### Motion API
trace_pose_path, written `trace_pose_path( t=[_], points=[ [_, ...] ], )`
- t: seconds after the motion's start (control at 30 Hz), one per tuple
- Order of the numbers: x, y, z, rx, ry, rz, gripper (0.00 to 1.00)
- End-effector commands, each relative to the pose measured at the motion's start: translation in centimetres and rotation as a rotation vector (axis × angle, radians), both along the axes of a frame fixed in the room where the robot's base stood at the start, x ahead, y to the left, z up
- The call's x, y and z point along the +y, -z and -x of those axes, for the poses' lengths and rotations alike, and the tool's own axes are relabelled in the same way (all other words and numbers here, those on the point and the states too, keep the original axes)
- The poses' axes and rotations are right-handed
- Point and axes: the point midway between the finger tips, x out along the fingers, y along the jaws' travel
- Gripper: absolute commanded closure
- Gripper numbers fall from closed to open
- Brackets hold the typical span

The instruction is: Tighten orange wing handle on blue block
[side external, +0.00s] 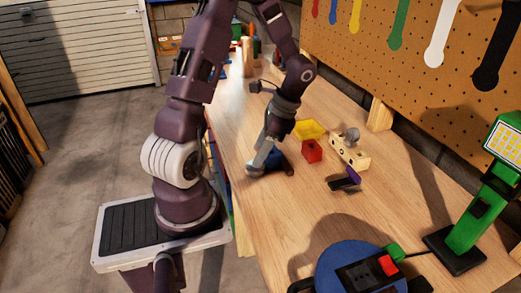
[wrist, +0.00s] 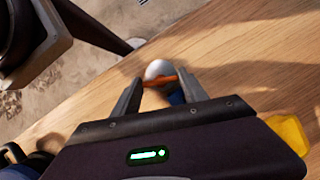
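The blue block (side external: 275,162) sits on the wooden bench under my gripper (side external: 260,160) in the side view, mostly hidden by it. In the wrist view a bit of the blue block (wrist: 177,97) shows beside the right finger. The orange wing handle (wrist: 160,81) lies across the gap between the two fingers of my gripper (wrist: 161,79). Its ends are at or very near both fingers; whether they press on it I cannot tell. A pale round part (wrist: 159,69) shows right behind the handle. The handle is not clearly visible in the side view.
A yellow tray (side external: 309,130), a red block (side external: 312,151) and a beige block (side external: 349,149) stand right of my gripper. A purple-and-black item (side external: 346,181) lies nearer. A blue round device (side external: 350,268) and green lamp (side external: 473,215) stand in front. The bench's left edge is close.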

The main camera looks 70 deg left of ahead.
Motion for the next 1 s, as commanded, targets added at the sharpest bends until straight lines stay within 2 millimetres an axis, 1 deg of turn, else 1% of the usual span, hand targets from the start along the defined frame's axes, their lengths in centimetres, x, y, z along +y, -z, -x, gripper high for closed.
trace_pose_path(
  t=[0.03,0.07,0.27,0.47,0.67,1.0],
  points=[
    [-0.01,-0.02,0.0,0.0,0.0,0.0,0.84],
    [-0.01,-0.03,-0.01,0.0,0.0,0.0,0.9],
    [-0.03,-0.04,0.0,0.0,0.017,-0.001,0.9],
    [-0.09,-0.06,-0.01,-0.001,0.099,-0.001,0.9],
    [-0.16,-0.07,0.08,0.0,0.26,-0.002,0.9],
    [-0.32,-0.07,0.18,-0.001,0.586,-0.002,0.9]
  ],
)
